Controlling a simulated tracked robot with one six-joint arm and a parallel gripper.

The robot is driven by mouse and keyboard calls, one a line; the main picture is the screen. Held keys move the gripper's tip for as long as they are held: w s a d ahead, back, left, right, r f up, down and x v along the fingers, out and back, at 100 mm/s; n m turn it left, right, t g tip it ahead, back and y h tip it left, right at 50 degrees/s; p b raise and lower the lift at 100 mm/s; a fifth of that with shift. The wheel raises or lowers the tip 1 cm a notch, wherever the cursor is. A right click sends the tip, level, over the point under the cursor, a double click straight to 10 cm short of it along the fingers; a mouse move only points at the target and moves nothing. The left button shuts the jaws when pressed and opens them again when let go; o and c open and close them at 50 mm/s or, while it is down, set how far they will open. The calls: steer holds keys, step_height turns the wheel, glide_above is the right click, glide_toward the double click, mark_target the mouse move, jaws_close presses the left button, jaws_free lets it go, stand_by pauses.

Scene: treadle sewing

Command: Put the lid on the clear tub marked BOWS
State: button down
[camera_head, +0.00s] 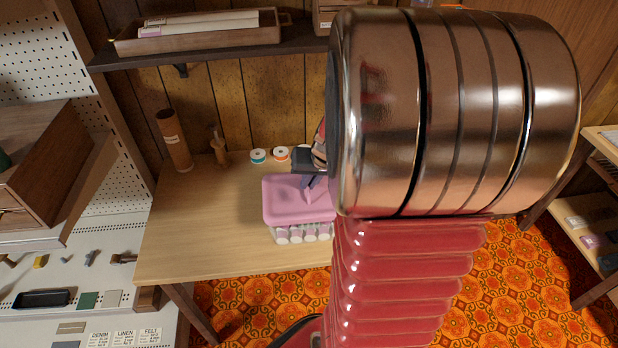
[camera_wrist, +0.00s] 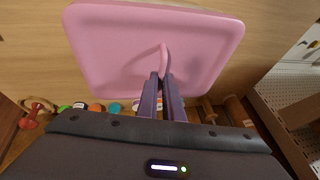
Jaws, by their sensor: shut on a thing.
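The pink lid (camera_head: 283,205) has a raised handle on top. My gripper (camera_head: 311,183) is shut on that handle; the wrist view shows both fingers (camera_wrist: 163,84) closed on it, with the lid (camera_wrist: 115,50) spread out beyond them. The clear tub (camera_head: 303,240) stands on the wooden table below the lid, with pale rolled items showing through its wall. The lid hides the tub's top and looks shifted a little to the left of it. I cannot tell whether lid and tub touch. No marking is readable, and the tub is hidden in the wrist view.
Behind the lid, ribbon spools (camera_head: 259,156) stand near the wall. A brown tube (camera_head: 174,140) and a wooden figure (camera_head: 218,147) are at the table's back left. A shelf (camera_head: 215,52) hangs above. The table's left part (camera_head: 200,235) is clear.

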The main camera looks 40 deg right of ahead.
steer(key=shift+f, duration=2)
steer(key=c, duration=1.8)
jaws_free()
steer(key=shift+c, duration=0.2)
steer(key=shift+r, duration=0.1)
steer(key=v, duration=1.3)
steer(key=shift+r, duration=0.2)
steer(key=shift+a, duration=0.15)
